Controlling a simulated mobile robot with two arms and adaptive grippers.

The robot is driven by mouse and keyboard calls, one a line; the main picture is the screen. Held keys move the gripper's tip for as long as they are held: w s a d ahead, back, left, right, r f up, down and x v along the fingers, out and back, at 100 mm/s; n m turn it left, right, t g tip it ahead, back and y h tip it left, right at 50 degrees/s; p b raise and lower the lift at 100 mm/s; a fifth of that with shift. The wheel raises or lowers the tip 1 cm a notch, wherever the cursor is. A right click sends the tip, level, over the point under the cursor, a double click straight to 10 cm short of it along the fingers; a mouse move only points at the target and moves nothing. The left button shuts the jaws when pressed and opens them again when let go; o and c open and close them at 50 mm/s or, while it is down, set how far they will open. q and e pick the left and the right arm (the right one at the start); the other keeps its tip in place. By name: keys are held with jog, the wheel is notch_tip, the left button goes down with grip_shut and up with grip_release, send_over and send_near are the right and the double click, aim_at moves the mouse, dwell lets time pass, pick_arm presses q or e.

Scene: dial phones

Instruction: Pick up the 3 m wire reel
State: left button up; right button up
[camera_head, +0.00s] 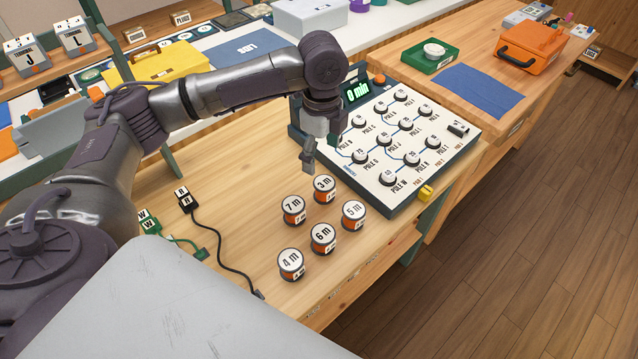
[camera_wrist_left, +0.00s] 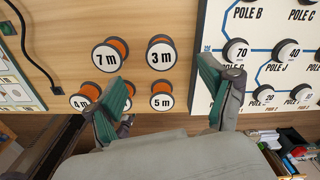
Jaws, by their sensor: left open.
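The 3 m wire reel (camera_head: 325,187) stands upright on the wooden bench, with a white top label and an orange side. It is at the back of a group of reels, just left of the pole board. In the left wrist view the 3 m reel (camera_wrist_left: 161,54) lies ahead of the fingers, between their lines. My left gripper (camera_head: 322,150) is above and behind the 3 m reel, apart from it. Its green-padded fingers (camera_wrist_left: 160,100) are spread wide with nothing between them touching. My right gripper is not in view.
The 7 m reel (camera_head: 293,208) and 5 m reel (camera_head: 353,213) stand close beside the 3 m reel. The 6 m (camera_head: 322,237) and 4 m (camera_head: 291,263) reels are nearer. The pole board (camera_head: 420,170) is close on the right. A black cable (camera_head: 222,250) lies left.

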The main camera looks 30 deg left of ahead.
aim_at(324, 182)
pick_arm(q)
jog(key=f, duration=0.4)
jog(key=shift+d+f, duration=0.2)
jog(key=shift+f, duration=0.15)
jog(key=shift+a+f, duration=0.1)
jog(key=shift+f, duration=0.45)
jog(key=f, duration=0.4)
jog(key=shift+s+d+f+p, duration=0.1)
jog(key=shift+d+f+p, duration=0.1)
jog(key=shift+d+p, duration=0.15)
jog(key=shift+f, duration=0.35)
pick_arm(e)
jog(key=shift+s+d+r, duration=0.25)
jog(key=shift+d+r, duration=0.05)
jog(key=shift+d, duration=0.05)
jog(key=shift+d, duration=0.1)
pick_arm(q)
jog(key=c, duration=1.3)
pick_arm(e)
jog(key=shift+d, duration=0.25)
